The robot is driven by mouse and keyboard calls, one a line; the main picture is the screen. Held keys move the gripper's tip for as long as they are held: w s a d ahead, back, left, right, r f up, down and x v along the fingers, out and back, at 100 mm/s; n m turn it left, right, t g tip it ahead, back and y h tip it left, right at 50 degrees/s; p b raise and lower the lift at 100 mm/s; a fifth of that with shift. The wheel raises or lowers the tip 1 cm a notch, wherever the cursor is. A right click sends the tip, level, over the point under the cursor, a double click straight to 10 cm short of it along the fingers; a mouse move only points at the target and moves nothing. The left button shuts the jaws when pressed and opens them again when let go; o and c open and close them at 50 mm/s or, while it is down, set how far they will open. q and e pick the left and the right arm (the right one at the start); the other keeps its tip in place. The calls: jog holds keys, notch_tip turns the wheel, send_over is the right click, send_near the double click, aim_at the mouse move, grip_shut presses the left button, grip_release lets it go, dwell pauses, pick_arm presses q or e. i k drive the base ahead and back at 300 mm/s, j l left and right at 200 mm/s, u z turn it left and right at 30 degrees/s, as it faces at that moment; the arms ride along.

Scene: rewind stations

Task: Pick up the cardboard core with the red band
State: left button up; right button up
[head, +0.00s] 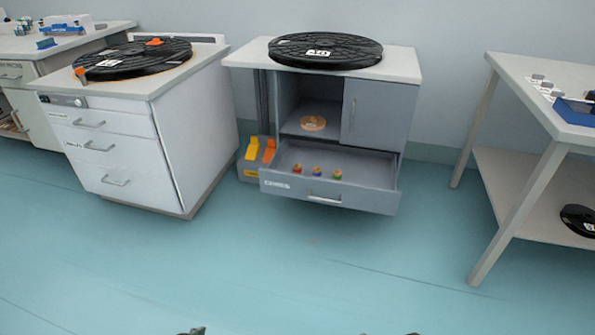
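A small cardboard core with a red band (297,169) stands in the open lower drawer (330,198) of the middle grey cabinet. It is the leftmost of three cores. A core with a blue band (317,171) and one with a green band (337,174) stand to its right, apart from each other. A dark tip of my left gripper (192,331) just shows at the bottom edge, far from the drawer. A tiny piece of my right gripper (408,333) shows at the bottom edge too. The rest of both is out of frame, so their opening is hidden.
Black reels lie on the middle cabinet (325,50) and the left cabinet (132,58). A tan roll (313,123) lies on the open shelf above the drawer. Yellow and orange items stand in a grey holder (250,173) beside it. The floor in front is clear; a table (520,150) stands right.

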aim_at(297, 169)
jog(key=i+j+z, duration=0.1)
jog(key=i, duration=0.35)
jog(key=i+j, duration=0.3)
jog(key=i, duration=0.15)
jog(key=i+j+z, duration=0.15)
jog(key=i, duration=0.35)
jog(key=j, duration=0.1)
